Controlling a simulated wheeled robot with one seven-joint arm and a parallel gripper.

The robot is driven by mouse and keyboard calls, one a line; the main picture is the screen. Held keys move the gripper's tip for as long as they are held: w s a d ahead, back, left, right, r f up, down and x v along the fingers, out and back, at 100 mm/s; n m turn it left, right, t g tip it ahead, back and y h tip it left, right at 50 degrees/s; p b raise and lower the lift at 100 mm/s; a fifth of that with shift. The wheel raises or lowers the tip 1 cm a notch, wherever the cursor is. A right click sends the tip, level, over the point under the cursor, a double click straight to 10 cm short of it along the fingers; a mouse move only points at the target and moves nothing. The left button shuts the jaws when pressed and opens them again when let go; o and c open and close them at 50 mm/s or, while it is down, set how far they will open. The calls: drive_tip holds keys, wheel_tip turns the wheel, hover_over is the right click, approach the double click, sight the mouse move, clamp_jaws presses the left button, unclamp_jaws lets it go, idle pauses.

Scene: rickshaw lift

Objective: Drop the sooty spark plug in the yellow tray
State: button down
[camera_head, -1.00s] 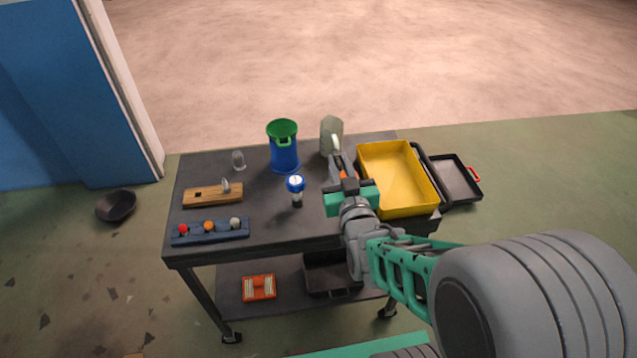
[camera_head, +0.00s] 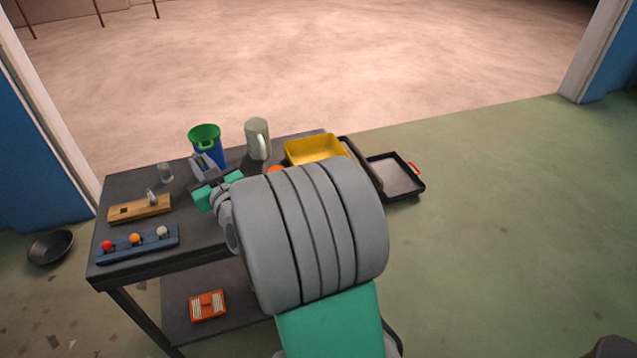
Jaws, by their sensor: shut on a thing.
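The yellow tray (camera_head: 314,149) is at the table's back right, with its near part hidden by my arm. My gripper (camera_head: 203,164) is above the table in front of the blue bin, left of the tray and apart from it. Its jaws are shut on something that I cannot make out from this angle. A wooden block (camera_head: 128,212) at the table's left shows a dark hole and a small pale upright piece (camera_head: 151,198), possibly a plug. I cannot identify the sooty spark plug for certain.
A blue bin with green rim (camera_head: 204,132), a grey-green jug (camera_head: 257,138) and a clear glass (camera_head: 165,172) stand at the back. A blue rack (camera_head: 138,244) holds coloured balls. A dark tray (camera_head: 393,177) sits right of the yellow one. My arm covers the table's front right.

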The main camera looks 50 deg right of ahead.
drive_tip(key=s+d+h+b, duration=0.1)
drive_tip(key=d+b, duration=0.1)
drive_tip(key=d, duration=0.4)
drive_tip(key=s+d+f+m+h+b, duration=0.1)
drive_tip(key=s+d+b, duration=0.1)
drive_tip(key=d, duration=0.4)
drive_tip(key=s+d+g+b, duration=0.1)
drive_tip(key=d, duration=0.5)
drive_tip(key=shift+s+d+f+m+h+b, duration=0.1)
drive_tip(key=shift+s+f+m+h+b, duration=0.2)
drive_tip(key=shift+m+h+b, duration=0.1)
drive_tip(key=s+d+r+m+h+b, duration=0.15)
drive_tip(key=s+d+b, duration=0.25)
drive_tip(key=s+d, duration=0.75)
drive_tip(key=shift+n+g, duration=0.25)
drive_tip(key=shift+g, duration=0.05)
drive_tip(key=shift+w+d+f+b, duration=0.15)
drive_tip(key=shift+f+b, duration=0.2)
drive_tip(key=shift+f, duration=0.6)
drive_tip(key=shift+w+a+f+b, duration=0.15)
drive_tip(key=shift+f+b, duration=0.25)
drive_tip(key=shift+f, duration=0.6)
drive_tip(key=shift+w+d+f+b, duration=0.15)
drive_tip(key=shift+f+b, duration=0.2)
drive_tip(key=shift+f, duration=0.6)
drive_tip(key=c, duration=1.2)
unclamp_jaws()
drive_tip(key=shift+c, duration=0.2)
